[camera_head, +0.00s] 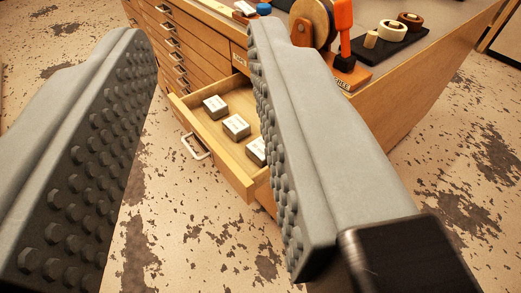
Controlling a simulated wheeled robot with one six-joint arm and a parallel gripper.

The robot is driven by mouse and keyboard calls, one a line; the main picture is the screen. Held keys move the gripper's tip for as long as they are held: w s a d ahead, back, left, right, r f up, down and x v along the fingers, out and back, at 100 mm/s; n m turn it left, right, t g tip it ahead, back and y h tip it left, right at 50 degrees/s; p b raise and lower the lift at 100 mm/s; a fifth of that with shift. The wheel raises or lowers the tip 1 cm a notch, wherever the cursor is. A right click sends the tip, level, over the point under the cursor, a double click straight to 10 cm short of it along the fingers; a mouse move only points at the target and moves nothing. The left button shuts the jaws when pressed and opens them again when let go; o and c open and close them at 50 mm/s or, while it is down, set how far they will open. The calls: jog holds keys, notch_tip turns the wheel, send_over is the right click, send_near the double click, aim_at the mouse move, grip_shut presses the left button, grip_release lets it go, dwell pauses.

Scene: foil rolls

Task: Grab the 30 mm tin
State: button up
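My gripper (200,45) is open and empty, with its two grey studded fingers spread wide in the foreground. Past the fingers, an open wooden drawer (222,165) holds three small boxes or tins with pale labelled tops. The far one (215,107) is at the left, the middle one (236,127) is beside it, and the near one (256,151) is partly hidden by the right finger. I cannot read the sizes on their labels, so I cannot tell which is the 30 mm tin. The drawer's right part is hidden behind the right finger.
The drawer belongs to a wooden cabinet (205,50) with several closed drawers at the left. On its top stand an orange tool (343,35), a round wooden disc (313,20), and a black tray (388,43) with rolls. The worn floor (190,235) before the drawer is clear.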

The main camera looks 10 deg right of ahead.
jog(key=o, duration=0.7)
jog(key=shift+w, duration=0.2)
jog(key=shift+c, duration=0.2)
jog(key=shift+o, duration=1.1)
jog(key=w+d+f+n+g, duration=0.1)
jog(key=w+f+g, duration=0.2)
jog(key=w, duration=0.4)
jog(key=w+d+f+n+g, duration=0.1)
jog(key=w+f+g, duration=0.3)
jog(key=w, duration=0.4)
jog(key=shift+n+g, duration=0.6)
jog(key=shift+g, duration=0.1)
jog(key=n+g, duration=0.3)
jog(key=g, duration=0.6)
send_over(261, 148)
notch_tip(261, 148, down, 10)
jog(key=shift+n, duration=0.3)
notch_tip(261, 148, down, 18)
jog(key=shift+r, duration=0.1)
